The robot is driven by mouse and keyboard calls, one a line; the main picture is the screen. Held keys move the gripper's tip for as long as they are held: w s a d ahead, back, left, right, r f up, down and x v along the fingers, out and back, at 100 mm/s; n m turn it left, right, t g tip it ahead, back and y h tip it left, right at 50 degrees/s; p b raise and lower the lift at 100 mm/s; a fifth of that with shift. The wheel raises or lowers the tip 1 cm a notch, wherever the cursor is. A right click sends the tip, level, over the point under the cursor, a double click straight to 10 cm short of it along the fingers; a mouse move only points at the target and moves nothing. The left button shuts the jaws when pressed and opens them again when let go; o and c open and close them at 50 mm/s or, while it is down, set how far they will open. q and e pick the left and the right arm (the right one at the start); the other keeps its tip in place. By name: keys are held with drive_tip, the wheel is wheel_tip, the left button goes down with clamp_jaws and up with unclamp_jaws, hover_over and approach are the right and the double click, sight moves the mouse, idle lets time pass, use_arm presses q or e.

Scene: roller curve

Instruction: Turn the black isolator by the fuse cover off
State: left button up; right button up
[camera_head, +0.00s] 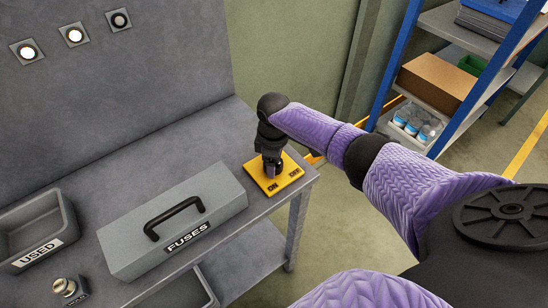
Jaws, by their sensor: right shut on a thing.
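The black isolator (272,172) stands on a yellow plate (261,184) at the right end of the grey bench, and my gripper mostly hides it. The plate reads ON near its front and OFF at its right. The right gripper (272,162) comes down from above and is shut on the isolator. I cannot tell which label the isolator points to. The grey fuse cover (147,235), marked FUSES, with a black handle (174,216), sits on the bench to the left of the plate. My left gripper is not in view.
A grey tray marked USED (38,254) and a small metal item (66,288) with a label are at the left. Round lamps (75,35) sit on the back panel. A shelf rack with a cardboard box (439,83) stands behind my right arm.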

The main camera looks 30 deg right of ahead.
drive_tip(key=n, duration=0.3)
drive_tip(key=shift+n, duration=1.5)
drive_tip(key=o, duration=1.2)
wheel_tip(320, 180, up, 10)
drive_tip(key=p, duration=0.3)
drive_tip(key=shift+p, duration=0.35)
